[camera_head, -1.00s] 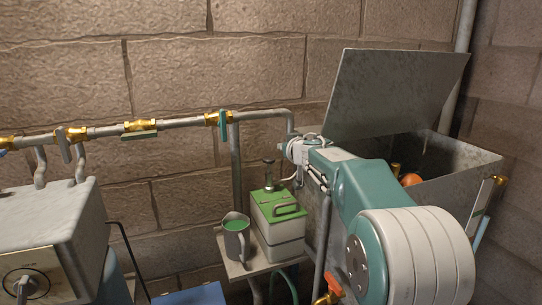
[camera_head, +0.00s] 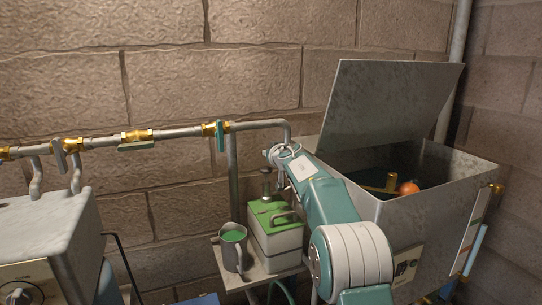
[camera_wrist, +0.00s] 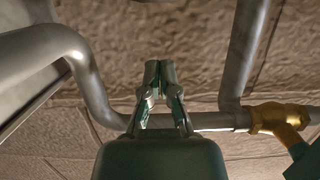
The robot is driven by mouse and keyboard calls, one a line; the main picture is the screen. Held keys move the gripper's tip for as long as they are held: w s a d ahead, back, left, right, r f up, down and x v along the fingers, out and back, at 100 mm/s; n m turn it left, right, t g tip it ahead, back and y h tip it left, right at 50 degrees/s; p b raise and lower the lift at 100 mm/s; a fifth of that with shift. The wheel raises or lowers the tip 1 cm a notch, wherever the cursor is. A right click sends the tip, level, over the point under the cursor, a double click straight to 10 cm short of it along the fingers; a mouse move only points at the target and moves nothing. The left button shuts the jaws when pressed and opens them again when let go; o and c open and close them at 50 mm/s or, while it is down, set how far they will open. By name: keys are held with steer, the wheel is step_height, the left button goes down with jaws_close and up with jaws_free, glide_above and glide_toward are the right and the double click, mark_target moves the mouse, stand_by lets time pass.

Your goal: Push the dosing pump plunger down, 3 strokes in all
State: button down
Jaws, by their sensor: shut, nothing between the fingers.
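The dosing pump (camera_head: 276,240) is a pale box with a green lid and a grey handle on a small shelf. Its plunger (camera_head: 266,185), a rod with a dark round knob, stands upright from the back left of the lid and looks raised. My gripper (camera_head: 281,184) is close to the plunger's right in the head view. I cannot tell whether it touches it. In the wrist view my gripper (camera_wrist: 160,72) has its fingers together and empty, against wall and pipes. The plunger does not show there.
A metal jug (camera_head: 232,250) of green liquid stands left of the pump on the shelf (camera_head: 238,278). An open metal tank (camera_head: 425,215) with a raised lid is on the right. A pipe (camera_head: 180,130) with brass valves runs along the wall behind. A grey box (camera_head: 45,235) stands left.

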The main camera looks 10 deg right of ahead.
mark_target(268, 173)
steer(key=shift+f, duration=2)
steer(key=shift+f, duration=2)
steer(key=shift+r, duration=5.05)
